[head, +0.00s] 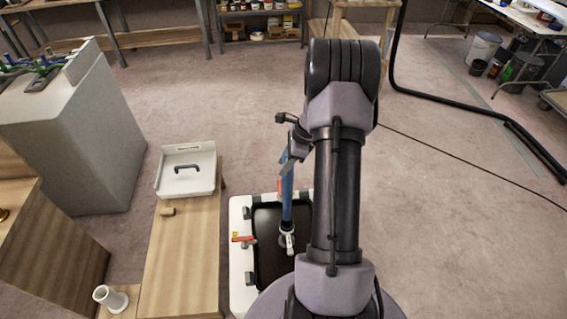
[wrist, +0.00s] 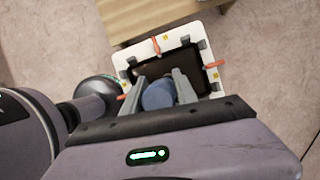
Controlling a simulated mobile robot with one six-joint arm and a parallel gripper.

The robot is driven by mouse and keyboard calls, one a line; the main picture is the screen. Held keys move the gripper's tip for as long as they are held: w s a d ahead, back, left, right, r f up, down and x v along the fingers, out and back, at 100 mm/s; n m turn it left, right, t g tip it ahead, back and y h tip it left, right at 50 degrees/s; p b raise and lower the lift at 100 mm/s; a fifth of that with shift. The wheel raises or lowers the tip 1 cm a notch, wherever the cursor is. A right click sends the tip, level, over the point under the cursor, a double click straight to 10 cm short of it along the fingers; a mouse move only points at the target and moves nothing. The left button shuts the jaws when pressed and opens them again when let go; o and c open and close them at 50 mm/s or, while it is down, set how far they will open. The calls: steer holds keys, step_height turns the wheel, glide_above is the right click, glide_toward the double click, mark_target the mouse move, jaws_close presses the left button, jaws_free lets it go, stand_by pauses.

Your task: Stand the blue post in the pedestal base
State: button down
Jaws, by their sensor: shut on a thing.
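The blue post (head: 287,205) hangs roughly upright in the head view, with a grey-white piece at its lower end. My gripper (head: 291,155) is shut on its upper part, partly hidden by my arm. In the wrist view the rounded blue top of the post (wrist: 158,96) sits between the two grey fingers of my gripper (wrist: 158,82). A short white tube (head: 110,297) on a small wooden board at the lower left looks like the pedestal base. It is well to the left of the post.
A white-framed black tray (head: 239,284) with orange clips lies under the post; I cannot tell whether they touch. A grey cabinet (head: 75,135) stands left. Floor beyond is open.

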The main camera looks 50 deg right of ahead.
mark_target(284, 197)
steer(key=shift+f+b, duration=4.65)
steer(key=shift+f, duration=4.5)
steer(key=c, duration=0.9)
jaws_free()
steer(key=p+v, duration=0.7)
steer(key=v, duration=1)
steer(key=shift+s+d+r, duration=0.1)
steer(key=shift+s, duration=0.05)
